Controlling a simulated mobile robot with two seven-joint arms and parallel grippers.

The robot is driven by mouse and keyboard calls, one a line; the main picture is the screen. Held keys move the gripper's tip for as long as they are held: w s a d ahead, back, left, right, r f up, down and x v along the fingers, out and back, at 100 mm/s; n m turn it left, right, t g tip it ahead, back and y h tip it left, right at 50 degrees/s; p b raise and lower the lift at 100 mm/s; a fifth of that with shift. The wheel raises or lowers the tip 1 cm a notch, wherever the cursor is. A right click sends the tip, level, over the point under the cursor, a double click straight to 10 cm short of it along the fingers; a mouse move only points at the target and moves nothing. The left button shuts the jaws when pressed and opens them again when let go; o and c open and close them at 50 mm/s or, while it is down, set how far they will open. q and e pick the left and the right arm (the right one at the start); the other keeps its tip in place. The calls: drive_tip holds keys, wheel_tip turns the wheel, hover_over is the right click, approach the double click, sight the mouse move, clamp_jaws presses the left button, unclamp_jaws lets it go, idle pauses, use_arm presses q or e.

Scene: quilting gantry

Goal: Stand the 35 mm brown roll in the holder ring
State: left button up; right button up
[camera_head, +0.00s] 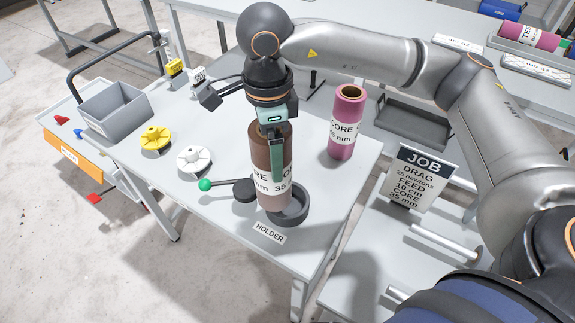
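The brown roll (270,150), with a white label partly reading CORE and 35, stands about upright in my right gripper (276,172). A green-grey finger lies along its near side; the other finger is hidden behind the roll. The dark grey holder ring (296,212) is on the table behind the HOLDER label (269,233). The roll's lower end overlaps the left and middle of the ring in the picture. I cannot tell whether it is inside the ring or just above it. My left gripper is not in view.
A pink roll (346,120) stands to the right. A green-knobbed lever (205,185) with a black hub lies left of the ring. A white knob (194,159), a yellow knob (155,138) and a grey bin (113,108) are farther left. The JOB sign (417,178) stands right.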

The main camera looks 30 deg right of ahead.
drive_tip(key=d+f, duration=0.1)
drive_tip(key=f, duration=0.1)
drive_tip(key=d+f, duration=0.1)
drive_tip(key=f, duration=0.1)
drive_tip(key=d+f+p, duration=0.1)
drive_tip(key=f, duration=0.1)
drive_tip(key=shift+w+d+f, duration=0.15)
drive_tip(key=shift+w+f, duration=0.1)
drive_tip(key=shift+f, duration=0.3)
drive_tip(key=shift+f, duration=0.2)
drive_tip(key=o, duration=1.4)
wheel_tip(320, 180, up, 12)
drive_tip(key=shift+r+b, duration=0.25)
drive_tip(key=shift+b, duration=0.2)
